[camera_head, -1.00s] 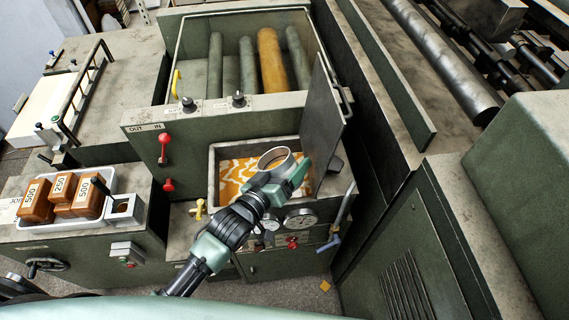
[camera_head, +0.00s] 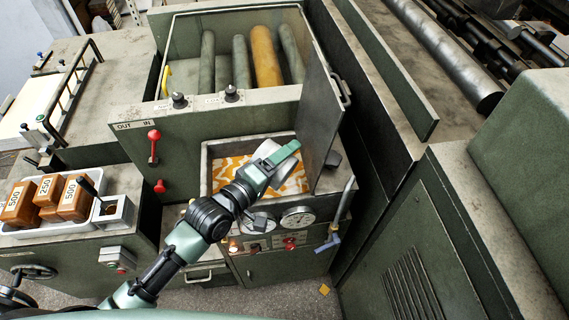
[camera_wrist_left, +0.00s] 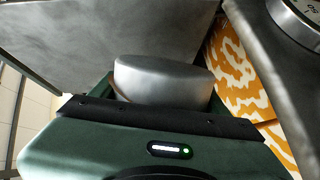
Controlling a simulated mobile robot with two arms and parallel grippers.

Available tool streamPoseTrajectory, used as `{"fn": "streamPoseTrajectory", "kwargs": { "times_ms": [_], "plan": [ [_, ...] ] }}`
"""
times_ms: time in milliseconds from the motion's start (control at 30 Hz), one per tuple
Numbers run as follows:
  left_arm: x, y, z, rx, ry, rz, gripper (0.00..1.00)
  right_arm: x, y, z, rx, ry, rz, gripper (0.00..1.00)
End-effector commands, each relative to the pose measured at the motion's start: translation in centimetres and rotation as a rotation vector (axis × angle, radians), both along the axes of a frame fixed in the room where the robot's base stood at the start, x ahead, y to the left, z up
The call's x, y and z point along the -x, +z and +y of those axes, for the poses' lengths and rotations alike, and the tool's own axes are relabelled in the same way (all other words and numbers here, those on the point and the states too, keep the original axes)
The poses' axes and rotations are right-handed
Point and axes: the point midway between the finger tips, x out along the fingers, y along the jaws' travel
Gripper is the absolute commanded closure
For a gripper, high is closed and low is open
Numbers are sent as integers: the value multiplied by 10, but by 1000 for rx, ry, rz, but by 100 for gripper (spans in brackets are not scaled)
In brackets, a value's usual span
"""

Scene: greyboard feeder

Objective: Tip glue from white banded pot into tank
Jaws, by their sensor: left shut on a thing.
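The pot (camera_head: 268,149), pale and grey, is tipped over above the open tank (camera_head: 207,160) at the front of the machine. My left gripper (camera_head: 283,154) is shut on it. In the left wrist view the pot's rounded grey side (camera_wrist_left: 162,80) stands beyond the green gripper body. The tank holds an orange and white patterned surface (camera_head: 228,172), which also shows in the left wrist view (camera_wrist_left: 240,75). The pot's mouth is not clearly seen, and I cannot tell whether glue is flowing. My right gripper is not in view.
A raised dark lid (camera_head: 322,125) stands at the tank's right edge. A gauge (camera_head: 298,217) and knobs sit on the front below. Red levers (camera_head: 154,147) are to the left. A white tray (camera_head: 100,211) holds brown numbered blocks. Rollers lie in the bay behind.

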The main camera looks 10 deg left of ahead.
Motion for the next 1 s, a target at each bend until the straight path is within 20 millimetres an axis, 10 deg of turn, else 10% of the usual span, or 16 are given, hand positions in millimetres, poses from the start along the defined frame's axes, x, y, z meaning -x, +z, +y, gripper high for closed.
{"fn": "streamPoseTrajectory", "kwargs": {
  "times_ms": [1000],
  "plan": [
    [-12,28,22,526,3,263,85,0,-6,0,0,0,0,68]
  ]
}}
